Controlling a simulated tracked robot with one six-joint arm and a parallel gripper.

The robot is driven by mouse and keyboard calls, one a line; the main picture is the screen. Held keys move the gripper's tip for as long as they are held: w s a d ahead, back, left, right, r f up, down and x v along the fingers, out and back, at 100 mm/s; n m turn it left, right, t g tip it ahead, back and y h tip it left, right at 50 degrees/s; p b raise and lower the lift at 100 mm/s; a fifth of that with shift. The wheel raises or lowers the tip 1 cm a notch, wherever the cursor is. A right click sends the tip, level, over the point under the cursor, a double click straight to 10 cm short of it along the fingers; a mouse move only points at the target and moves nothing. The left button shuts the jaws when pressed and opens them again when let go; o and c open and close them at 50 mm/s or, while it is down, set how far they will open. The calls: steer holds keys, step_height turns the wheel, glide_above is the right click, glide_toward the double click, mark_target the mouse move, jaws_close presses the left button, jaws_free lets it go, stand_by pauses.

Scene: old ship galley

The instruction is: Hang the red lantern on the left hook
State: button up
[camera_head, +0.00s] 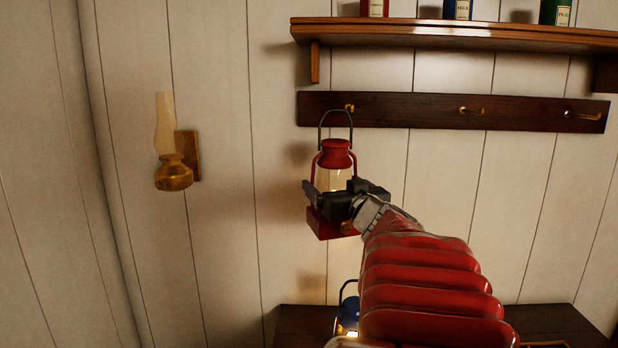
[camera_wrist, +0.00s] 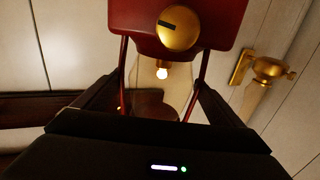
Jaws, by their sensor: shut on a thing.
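The red lantern (camera_head: 335,156) is upright in the air in front of the plank wall, with its wire handle raised. My gripper (camera_head: 338,203) is shut on the lantern's lower part. In the wrist view the lantern's red base (camera_wrist: 215,18) and its lit bulb show between my fingers (camera_wrist: 160,100). The left hook (camera_head: 349,107) is brass, on the dark rail (camera_head: 400,112). The top of the handle overlaps the hook in the head view; I cannot tell whether they touch. The middle hook (camera_head: 471,111) and right hook (camera_head: 581,116) are bare.
A shelf (camera_head: 450,36) with red, blue and green tins runs above the rail. A brass wall lamp (camera_head: 174,172) is on the left, also in the wrist view (camera_wrist: 270,70). A blue lantern (camera_head: 348,308) stands low on a dark surface (camera_head: 545,322), partly behind my arm.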

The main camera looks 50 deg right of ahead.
mark_target(354, 176)
steer(key=shift+m+g+h, duration=0.4)
steer(key=shift+m+h, duration=0.1)
steer(key=shift+h, duration=0.1)
steer(key=s+r, duration=0.1)
steer(key=s+d, duration=0.1)
steer(key=s+d+r, duration=0.1)
steer(key=shift+s+r, duration=0.35)
steer(key=shift+w+d, duration=0.15)
steer(key=shift+w, duration=0.05)
steer(key=w+d+f, duration=0.2)
steer(key=w+d, duration=0.4)
steer(key=d, duration=0.1)
stand_by(1.5)
steer(key=shift+w, duration=0.1)
stand_by(0.6)
